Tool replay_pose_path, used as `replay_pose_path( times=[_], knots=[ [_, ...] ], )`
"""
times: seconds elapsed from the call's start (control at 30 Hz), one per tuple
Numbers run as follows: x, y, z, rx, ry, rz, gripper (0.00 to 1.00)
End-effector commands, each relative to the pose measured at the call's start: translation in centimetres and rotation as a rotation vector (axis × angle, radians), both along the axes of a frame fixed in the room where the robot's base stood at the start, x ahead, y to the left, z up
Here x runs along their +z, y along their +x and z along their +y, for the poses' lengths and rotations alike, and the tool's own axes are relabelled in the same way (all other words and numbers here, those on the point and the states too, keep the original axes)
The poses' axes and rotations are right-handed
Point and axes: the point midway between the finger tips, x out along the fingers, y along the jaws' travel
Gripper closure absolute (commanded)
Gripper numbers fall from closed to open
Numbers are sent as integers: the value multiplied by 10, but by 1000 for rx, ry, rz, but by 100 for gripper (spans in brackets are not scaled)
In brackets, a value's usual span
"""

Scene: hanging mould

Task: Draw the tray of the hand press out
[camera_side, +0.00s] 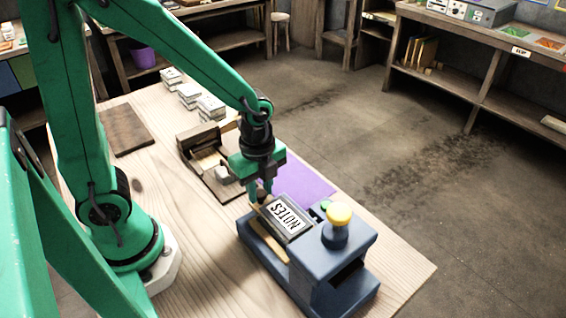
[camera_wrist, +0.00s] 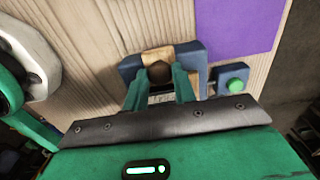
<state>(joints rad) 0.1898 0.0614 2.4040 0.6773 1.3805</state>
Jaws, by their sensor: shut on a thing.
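The hand press (camera_side: 318,262) is a blue block with a yellow knob (camera_side: 339,214) on top, near the front of the bench. Its tray (camera_side: 258,212) is wooden and bears a dark-framed plate (camera_side: 286,219) with mirrored lettering. The tray's wooden end (camera_wrist: 183,52) shows in the wrist view, with a dark round knob (camera_wrist: 159,70) on it. My gripper (camera_side: 262,193) is down at this end of the tray, its fingers shut on the dark knob. In the wrist view my gripper (camera_wrist: 159,80) has one finger on each side of the knob. The fingers hide much of the tray there.
A purple sheet (camera_side: 297,186) lies beside the press. A green button (camera_wrist: 234,85) sits on a small blue box by the press. A wooden box (camera_side: 198,143), a brown board (camera_side: 126,130) and white stacks (camera_side: 189,93) stand farther back. Bare bench lies left of the press.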

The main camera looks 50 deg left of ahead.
Motion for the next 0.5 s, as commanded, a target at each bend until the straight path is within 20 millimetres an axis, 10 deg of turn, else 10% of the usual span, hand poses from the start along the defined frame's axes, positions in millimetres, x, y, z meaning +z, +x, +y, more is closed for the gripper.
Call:
replay_pose_path(
  times=[0.37, 0.4, 0.5],
  knots=[
    [1, 1, 3, -1, -1, -6, 100],
    [1, 1, 3, -1, -1, -6, 66],
    [1, 1, 3, -1, -1, -5, 51]
  ],
)
